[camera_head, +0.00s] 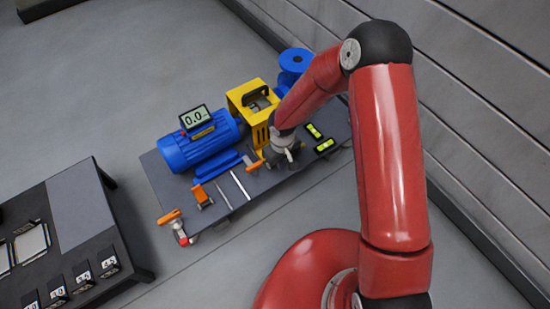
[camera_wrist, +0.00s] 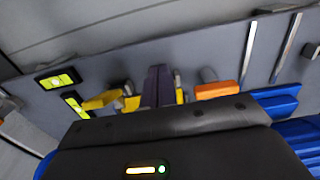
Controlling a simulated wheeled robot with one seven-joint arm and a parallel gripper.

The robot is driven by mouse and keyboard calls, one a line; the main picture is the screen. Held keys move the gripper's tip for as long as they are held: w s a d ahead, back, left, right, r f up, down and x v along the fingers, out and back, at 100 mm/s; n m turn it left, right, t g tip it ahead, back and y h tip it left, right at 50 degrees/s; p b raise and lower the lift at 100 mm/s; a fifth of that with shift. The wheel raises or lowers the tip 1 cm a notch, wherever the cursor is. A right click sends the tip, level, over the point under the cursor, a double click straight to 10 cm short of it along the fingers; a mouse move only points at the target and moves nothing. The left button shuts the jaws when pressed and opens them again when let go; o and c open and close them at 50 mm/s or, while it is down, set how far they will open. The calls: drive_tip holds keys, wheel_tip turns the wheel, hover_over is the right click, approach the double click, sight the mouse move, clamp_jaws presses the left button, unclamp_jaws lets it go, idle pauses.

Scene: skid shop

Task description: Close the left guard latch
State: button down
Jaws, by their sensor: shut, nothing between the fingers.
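The yellow guard (camera_head: 240,97) stands on the skid beside the blue motor (camera_head: 200,145), partly behind my wrist. An orange latch handle (camera_head: 255,164) lies low at its front, just left of my gripper (camera_head: 277,157) in the head view. The handle also shows in the wrist view (camera_wrist: 213,91), right of my dark, shut fingers (camera_wrist: 157,72) and apart from them in the picture. A yellow handle-like part (camera_wrist: 101,100) shows left of the fingers. My fingers are empty and point down by the skid deck. I cannot tell whether the latch is engaged; my gripper body hides the guard.
Two yellow-green levels (camera_head: 318,138) lie on the deck right of my gripper. Left are metal strips (camera_head: 240,185), an orange-handled clamp (camera_head: 201,196) and an orange-handled valve (camera_head: 172,217). A blue flanged part (camera_head: 294,62) stands behind. A dark table (camera_head: 85,205) stands left.

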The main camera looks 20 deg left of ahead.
drive_tip(key=shift+w+a, duration=0.15)
drive_tip(key=shift+a, duration=0.1)
drive_tip(key=shift+w+a, duration=0.35)
drive_tip(key=shift+a, duration=0.15)
drive_tip(key=shift+w+a, duration=0.35)
drive_tip(key=shift+w, duration=0.05)
drive_tip(key=shift+a, duration=0.1)
idle(0.3)
drive_tip(key=shift+w+a+b, duration=0.25)
drive_tip(key=shift+w+b, duration=0.05)
drive_tip(key=shift+b, duration=0.05)
drive_tip(key=shift+d, duration=0.1)
